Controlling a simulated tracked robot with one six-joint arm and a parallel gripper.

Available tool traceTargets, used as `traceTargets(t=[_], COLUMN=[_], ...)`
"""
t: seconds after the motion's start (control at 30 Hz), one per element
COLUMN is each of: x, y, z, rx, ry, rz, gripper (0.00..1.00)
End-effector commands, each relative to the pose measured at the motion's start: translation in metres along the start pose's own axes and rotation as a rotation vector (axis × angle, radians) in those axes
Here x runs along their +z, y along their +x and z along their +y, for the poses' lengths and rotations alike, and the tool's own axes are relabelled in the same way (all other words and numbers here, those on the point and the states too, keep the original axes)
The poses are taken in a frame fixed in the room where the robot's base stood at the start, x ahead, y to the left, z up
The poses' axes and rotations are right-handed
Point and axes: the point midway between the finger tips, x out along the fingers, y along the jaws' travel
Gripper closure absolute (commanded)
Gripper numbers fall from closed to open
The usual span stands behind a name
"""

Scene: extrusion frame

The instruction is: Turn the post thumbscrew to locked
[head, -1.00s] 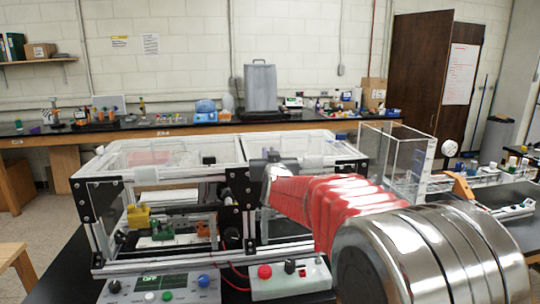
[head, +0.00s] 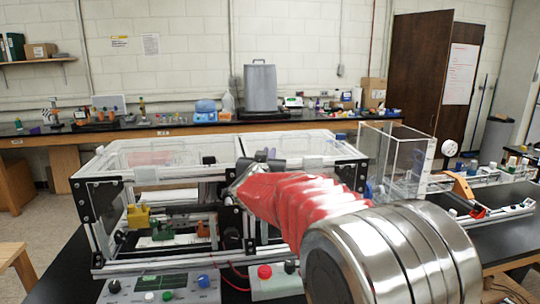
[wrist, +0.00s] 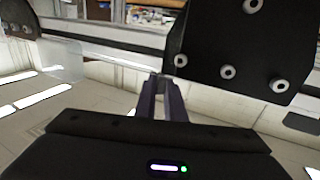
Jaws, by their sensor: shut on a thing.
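In the wrist view my gripper (wrist: 160,80) shows as two narrow dark purple fingers close together, pointing away from the camera. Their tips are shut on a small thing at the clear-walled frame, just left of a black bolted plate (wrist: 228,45). This sits where the post thumbscrew is, but the fingers hide nearly all of it, so its turn angle cannot be read. In the head view my red-sleeved arm reaches to the middle of the extrusion frame (head: 105,225), by its black centre post. My fingertips and the thumbscrew cannot be made out there.
A control box with a display (head: 160,288) and a box with a red button (head: 264,271) stand before the frame. Yellow (head: 138,216) and green parts sit inside its left bay. A clear box (head: 392,165) stands to the right. Frame bars lie close around my fingers.

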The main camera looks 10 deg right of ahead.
Motion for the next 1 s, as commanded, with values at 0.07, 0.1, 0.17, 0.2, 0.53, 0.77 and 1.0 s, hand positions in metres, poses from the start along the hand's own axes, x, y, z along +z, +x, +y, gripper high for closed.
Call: traceTargets(t=[0.07, 0.1, 0.17, 0.2, 0.53, 0.77, 1.0], x=[0.0006, 0.0003, 0.0008, 0.0011, 0.0014, 0.0014, 0.0014], y=[-0.0004, -0.0003, -0.0002, -0.0002, 0.0002, 0.0004, 0.0006], z=[-0.0022, -0.0019, -0.0019, -0.0023, -0.0028, -0.0031, -0.0025], rx=[0.022, 0.037, 0.059, 0.073, 0.232, 0.382, 0.528], ry=[0.001, 0.001, 0.0, 0.0, 0.0, 0.001, -0.001], rz=[-0.001, 0.0, -0.001, -0.002, -0.002, -0.001, -0.001], gripper=[1.0, 1.0, 1.0, 1.0, 1.0, 1.0, 1.0])
